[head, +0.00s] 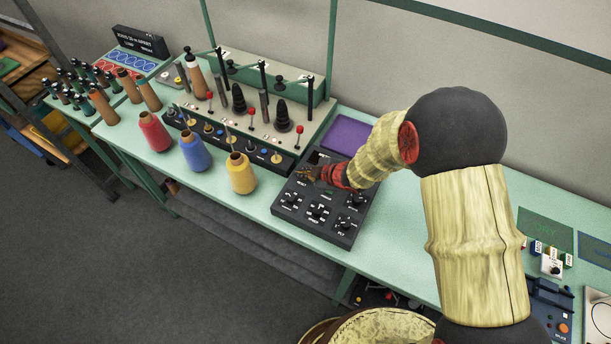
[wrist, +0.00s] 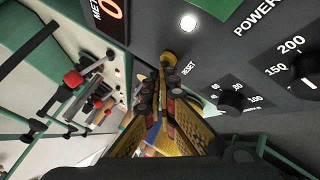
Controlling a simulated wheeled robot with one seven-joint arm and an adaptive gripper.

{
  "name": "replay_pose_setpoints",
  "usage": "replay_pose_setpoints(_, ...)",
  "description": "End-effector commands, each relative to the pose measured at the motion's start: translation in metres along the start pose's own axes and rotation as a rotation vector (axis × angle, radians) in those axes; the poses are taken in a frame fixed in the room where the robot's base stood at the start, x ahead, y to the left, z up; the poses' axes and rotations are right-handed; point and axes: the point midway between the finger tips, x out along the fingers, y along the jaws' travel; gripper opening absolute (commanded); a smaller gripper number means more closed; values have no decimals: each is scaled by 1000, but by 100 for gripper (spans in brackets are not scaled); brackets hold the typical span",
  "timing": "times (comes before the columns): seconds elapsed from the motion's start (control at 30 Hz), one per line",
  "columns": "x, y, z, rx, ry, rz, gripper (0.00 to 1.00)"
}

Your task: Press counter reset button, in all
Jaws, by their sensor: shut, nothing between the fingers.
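The dark control panel (head: 318,238) lies on the green bench, and my gripper (head: 308,174) is over its upper left part. In the wrist view, a small yellow round button (wrist: 168,57) sits beside the RESET label (wrist: 188,68). The counter display (wrist: 109,9) with an orange 0 is just to its upper left. My gripper (wrist: 163,72) is shut and empty, its tips right at the yellow button. The tips partly cover the button, and I cannot tell whether they touch it or whether it is pressed down.
Knobs (wrist: 232,100) and a lit white lamp (wrist: 188,23) are close to the button. Red, blue and yellow thread cones (head: 241,173) stand left of the panel, before a rack with upright posts (head: 264,90). A purple pad (head: 347,135) lies behind the panel.

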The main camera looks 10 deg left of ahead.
Motion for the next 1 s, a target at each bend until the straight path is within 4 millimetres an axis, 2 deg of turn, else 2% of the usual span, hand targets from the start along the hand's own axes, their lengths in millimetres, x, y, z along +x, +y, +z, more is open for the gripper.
replay_pose_setpoints(0.37, 1, -1, 1, 0, -1, -1, 0)
replay_pose_setpoints(0.73, -11, 8, -8, 0, -1, -1, 0)
replay_pose_setpoints(1.0, -11, 8, -8, 0, -1, -1, 0)
